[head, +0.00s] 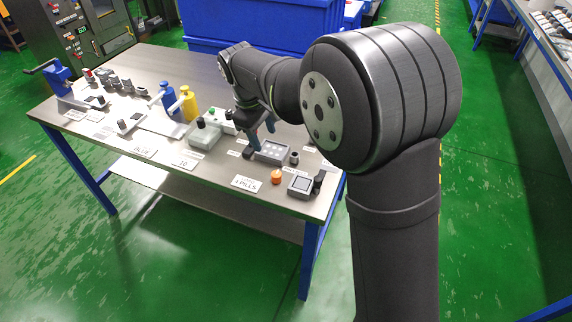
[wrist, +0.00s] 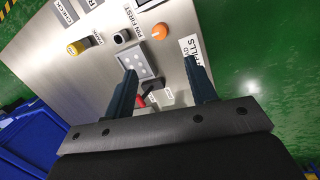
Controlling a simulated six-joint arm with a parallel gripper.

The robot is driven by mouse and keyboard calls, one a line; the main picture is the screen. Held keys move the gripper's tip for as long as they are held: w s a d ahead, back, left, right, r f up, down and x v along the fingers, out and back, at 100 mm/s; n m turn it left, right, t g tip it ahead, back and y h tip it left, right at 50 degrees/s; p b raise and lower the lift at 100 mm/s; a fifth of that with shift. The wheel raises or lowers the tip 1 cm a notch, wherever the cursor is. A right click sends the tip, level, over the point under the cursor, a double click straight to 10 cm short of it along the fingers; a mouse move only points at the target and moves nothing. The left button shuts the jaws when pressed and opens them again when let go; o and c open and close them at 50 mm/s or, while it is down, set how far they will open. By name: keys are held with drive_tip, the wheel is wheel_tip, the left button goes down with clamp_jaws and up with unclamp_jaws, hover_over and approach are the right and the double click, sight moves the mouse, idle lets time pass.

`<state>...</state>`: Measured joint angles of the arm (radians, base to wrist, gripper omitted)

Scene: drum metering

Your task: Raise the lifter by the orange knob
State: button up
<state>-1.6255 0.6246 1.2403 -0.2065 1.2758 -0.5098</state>
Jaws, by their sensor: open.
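The orange knob (head: 277,177) stands near the front right of the workbench, just in front of a grey block with pale round spots (head: 272,151). In the wrist view the orange knob (wrist: 160,31) is a round orange cap beyond my fingertips, with the block (wrist: 140,60) nearer and to its left. My gripper (head: 258,138) is over the bench behind the block. In the wrist view my gripper (wrist: 160,62) has its two dark teal fingers wide apart, and nothing is held. The lifter's body beneath the knob cannot be made out.
The bench's front edge (head: 200,196) is close.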

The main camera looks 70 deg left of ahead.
sight(276, 173)
drive_tip(key=w+f, duration=0.1)
drive_tip(key=f, duration=0.4)
drive_tip(key=w+f+g, duration=0.1)
drive_tip(key=f, duration=0.5)
drive_tip(key=w+a+f+m+g, duration=0.1)
drive_tip(key=f, duration=0.5)
drive_tip(key=shift+w+f, duration=0.1)
drive_tip(key=shift+w, duration=0.15)
drive_tip(key=c, duration=1)
